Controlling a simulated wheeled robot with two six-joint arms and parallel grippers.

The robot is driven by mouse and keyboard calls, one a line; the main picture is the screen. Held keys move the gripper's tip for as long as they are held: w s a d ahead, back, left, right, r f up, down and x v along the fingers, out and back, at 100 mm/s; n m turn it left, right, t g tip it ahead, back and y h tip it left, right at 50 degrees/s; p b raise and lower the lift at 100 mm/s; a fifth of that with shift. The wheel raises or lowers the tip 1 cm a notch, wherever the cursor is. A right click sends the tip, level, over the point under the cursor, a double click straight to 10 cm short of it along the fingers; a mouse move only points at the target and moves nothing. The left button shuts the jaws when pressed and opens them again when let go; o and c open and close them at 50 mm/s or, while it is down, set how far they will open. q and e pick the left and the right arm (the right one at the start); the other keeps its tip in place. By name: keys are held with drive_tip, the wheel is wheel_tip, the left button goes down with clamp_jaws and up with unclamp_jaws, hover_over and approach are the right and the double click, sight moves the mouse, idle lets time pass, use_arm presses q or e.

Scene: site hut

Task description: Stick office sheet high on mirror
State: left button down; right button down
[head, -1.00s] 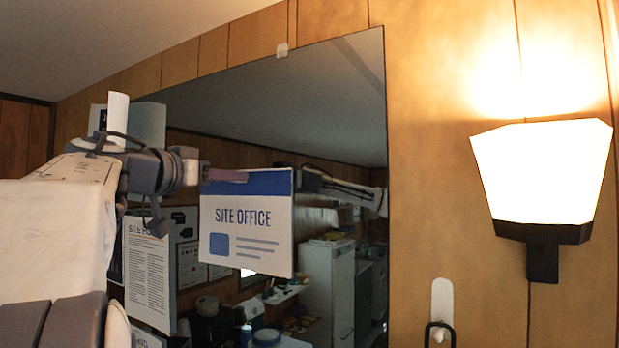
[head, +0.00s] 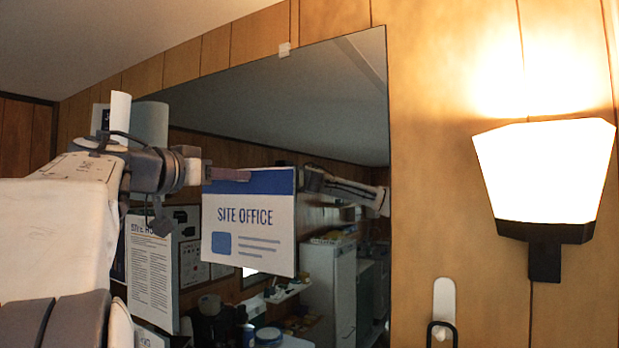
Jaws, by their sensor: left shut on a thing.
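The office sheet (head: 248,225) is white with a blue top band and the words "SITE OFFICE". It hangs upright in front of the mirror (head: 290,110), around the middle of the mirror's visible part. My left gripper (head: 228,174) is shut on the sheet's top left edge. I cannot tell whether the sheet's back touches the glass. The mirror also reflects an arm to the right of the sheet. My right gripper is not in view.
A lit wall lamp (head: 545,180) juts from the wood wall on the right. A white hook (head: 444,300) is below it to the left. A printed notice (head: 150,265) shows left of the sheet. The mirror above the sheet is clear.

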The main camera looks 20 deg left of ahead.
use_arm(q)
drive_tip(key=shift+p, duration=0.3)
idle(0.9)
drive_tip(key=c, duration=0.6)
unclamp_jaws()
